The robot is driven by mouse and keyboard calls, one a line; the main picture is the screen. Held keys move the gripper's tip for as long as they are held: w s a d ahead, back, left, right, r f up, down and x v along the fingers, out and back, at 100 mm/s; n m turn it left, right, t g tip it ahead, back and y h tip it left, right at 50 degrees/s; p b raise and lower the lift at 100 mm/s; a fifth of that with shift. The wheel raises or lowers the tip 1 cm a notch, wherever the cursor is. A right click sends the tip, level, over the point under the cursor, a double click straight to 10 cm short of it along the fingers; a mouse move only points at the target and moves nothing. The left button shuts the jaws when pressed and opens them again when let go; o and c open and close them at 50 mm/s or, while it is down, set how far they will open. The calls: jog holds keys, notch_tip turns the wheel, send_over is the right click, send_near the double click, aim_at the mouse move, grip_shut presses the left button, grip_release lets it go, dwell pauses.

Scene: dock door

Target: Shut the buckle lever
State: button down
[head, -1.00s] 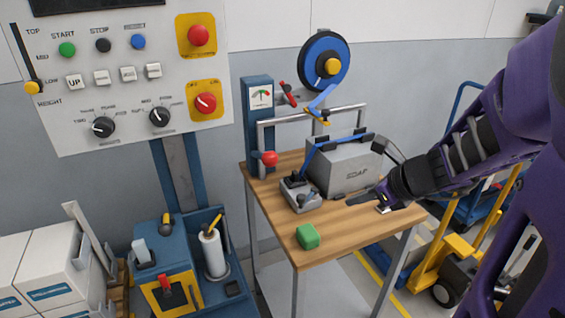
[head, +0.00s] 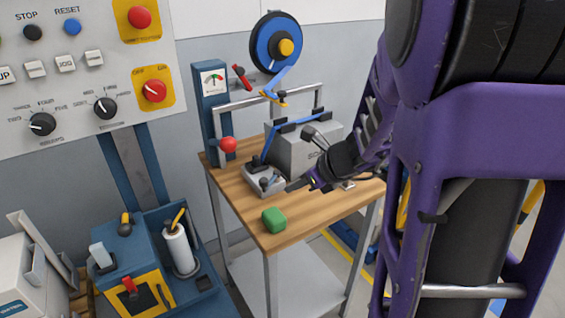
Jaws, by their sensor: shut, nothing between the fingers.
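The buckle (head: 264,181) is a small grey block with dark parts on top, on the wooden table in front of a grey box. A small lever (head: 271,181) shows on its right side; it is too small to tell its angle. A blue strap (head: 271,143) rises from the buckle over the box's top edge. My gripper (head: 291,186) is shut and empty, just right of the buckle at about table height. I cannot tell whether its tip touches the lever. My arm comes in from the right and hides part of the box.
The grey box (head: 290,150) stands under a metal frame with a red ball knob (head: 228,145). A green block (head: 274,220) lies near the table's front edge (head: 270,248). A control panel (head: 75,85) and blue cart (head: 150,255) stand left. Bare wood lies right of the green block.

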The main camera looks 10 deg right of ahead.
aim_at(266, 188)
jog(key=w+a, duration=0.1)
jog(key=w+a+f, duration=0.1)
jog(key=w, duration=0.1)
jog(key=w+a+f, duration=0.1)
jog(key=shift+w+a+f, duration=0.1)
jog(key=shift+w+a, duration=0.15)
jog(key=shift+w, duration=0.15)
